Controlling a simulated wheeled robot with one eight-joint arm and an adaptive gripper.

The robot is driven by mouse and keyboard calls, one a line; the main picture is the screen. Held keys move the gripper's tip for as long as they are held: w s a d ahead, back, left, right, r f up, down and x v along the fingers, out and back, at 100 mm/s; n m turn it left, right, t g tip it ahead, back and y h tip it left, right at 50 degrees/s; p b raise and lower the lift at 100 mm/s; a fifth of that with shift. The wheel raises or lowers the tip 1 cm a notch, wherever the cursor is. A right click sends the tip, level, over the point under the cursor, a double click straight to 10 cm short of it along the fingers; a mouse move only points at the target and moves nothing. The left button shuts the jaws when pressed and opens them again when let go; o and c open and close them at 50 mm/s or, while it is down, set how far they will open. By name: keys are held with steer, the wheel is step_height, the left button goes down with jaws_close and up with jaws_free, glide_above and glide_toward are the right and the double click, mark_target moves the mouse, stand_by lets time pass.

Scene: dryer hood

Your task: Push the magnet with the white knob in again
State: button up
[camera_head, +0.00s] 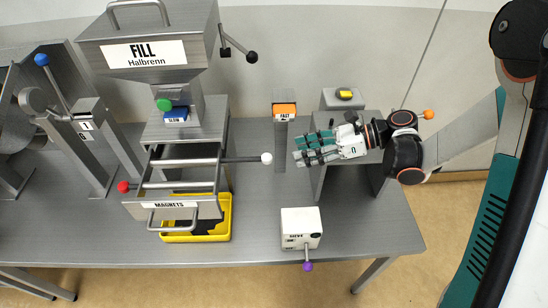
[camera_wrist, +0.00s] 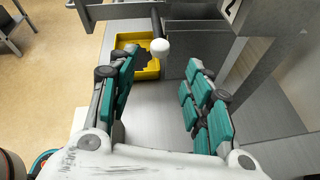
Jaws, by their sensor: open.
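The white knob (camera_head: 267,158) sits on the end of a thin rod that sticks out to the right of the metal magnet housing (camera_head: 205,208). In the wrist view the white knob (camera_wrist: 160,47) appears ahead, near the gap between the fingertips. My gripper (camera_head: 297,151) is open and empty, its teal fingers pointing left toward the knob from the right. A gap shows between fingertips and knob in the head view. The wrist view shows both fingers of my gripper (camera_wrist: 163,62) spread apart. Another magnet rod ends in a red knob (camera_head: 123,187) at the left.
A yellow tray (camera_head: 228,220) lies beneath the housing. A white box with a purple knob (camera_head: 308,266) stands in front. A post with an orange block (camera_head: 284,110) and a stand with a yellow button (camera_head: 344,94) are behind. Bare table lies between housing and white box.

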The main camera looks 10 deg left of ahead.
mark_target(271, 157)
steer(key=b+x, duration=0.1)
steer(key=x, duration=0.9)
steer(key=shift+b, duration=0.4)
jaws_close()
